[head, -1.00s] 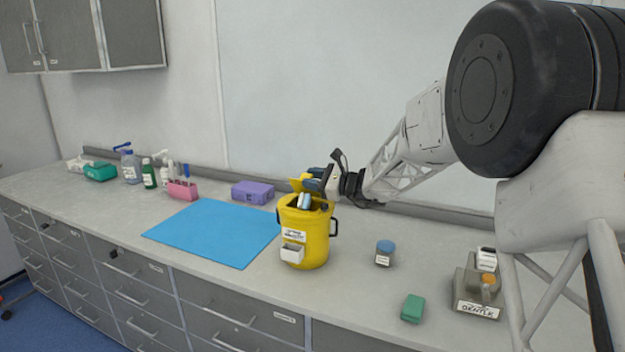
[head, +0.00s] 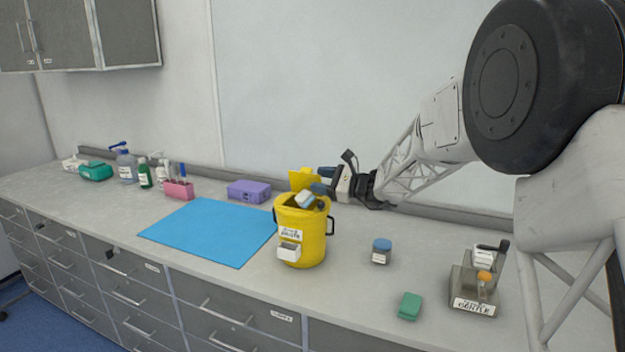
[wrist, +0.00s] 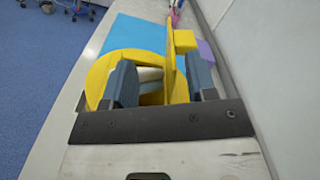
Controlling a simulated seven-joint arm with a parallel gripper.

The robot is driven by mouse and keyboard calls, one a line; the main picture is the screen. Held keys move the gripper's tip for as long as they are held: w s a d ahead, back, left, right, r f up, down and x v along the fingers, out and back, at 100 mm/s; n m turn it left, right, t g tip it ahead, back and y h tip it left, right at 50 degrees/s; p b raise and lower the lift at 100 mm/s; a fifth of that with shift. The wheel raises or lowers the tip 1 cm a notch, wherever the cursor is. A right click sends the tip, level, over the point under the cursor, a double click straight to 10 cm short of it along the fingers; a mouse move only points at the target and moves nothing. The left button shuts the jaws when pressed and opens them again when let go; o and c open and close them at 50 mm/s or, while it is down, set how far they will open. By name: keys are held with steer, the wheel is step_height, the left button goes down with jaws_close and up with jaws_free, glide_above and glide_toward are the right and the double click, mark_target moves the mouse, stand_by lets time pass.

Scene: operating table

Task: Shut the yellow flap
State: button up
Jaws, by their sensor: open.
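The yellow flap (head: 304,179) stands upright at the back of the round yellow bin (head: 302,246). The bin's top is open, and something pale shows inside it. In the wrist view the flap (wrist: 171,60) is seen edge-on between my two fingers, nearer the right finger, with the bin's rim (wrist: 100,74) around the left finger. My gripper (head: 318,194) is open at the right side of the bin's top, with one finger on each side of the flap. I cannot tell whether a finger touches the flap.
A blue mat (head: 207,232) lies left of the bin. A purple box (head: 249,191) is behind it. A blue-lidded jar (head: 381,251), a green block (head: 409,306) and a grey holder (head: 475,290) stand to the right. The wall is close behind.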

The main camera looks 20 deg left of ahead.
steer(key=shift+d, duration=1.85)
steer(key=shift+a, duration=0.1)
steer(key=c, duration=0.4)
steer(key=shift+a+r+g, duration=0.15)
steer(key=shift+r+g, duration=0.05)
steer(key=shift+g, duration=0.1)
steer(key=shift+c, duration=1.3)
steer(key=a+r+g+h, duration=0.1)
steer(key=a+r+n+g+h, duration=0.1)
steer(key=a+g, duration=0.1)
steer(key=a+r+g+h, duration=0.1)
steer(key=a, duration=0.1)
steer(key=shift+w+r+n+g, duration=0.3)
steer(key=shift+w+r+g, duration=0.05)
steer(key=shift+w+g, duration=0.05)
jaws_close()
steer(key=a+h, duration=0.1)
steer(key=w+a+r+g+h, duration=0.1)
steer(key=h, duration=0.1)
steer(key=w+a+r+h, duration=0.1)
steer(key=h, duration=0.1)
steer(key=shift+w+r+g, duration=0.1)
steer(key=shift+w+g, duration=0.15)
steer(key=shift+g, duration=0.05)
steer(key=w+r+m+t+h, duration=0.4)
steer(key=w+r+m+h, duration=0.3)
steer(key=w+h, duration=0.2)
steer(key=shift+w+a+r+h, duration=0.15)
steer(key=shift+a+r+h, duration=0.05)
steer(key=shift+a+h, duration=0.25)
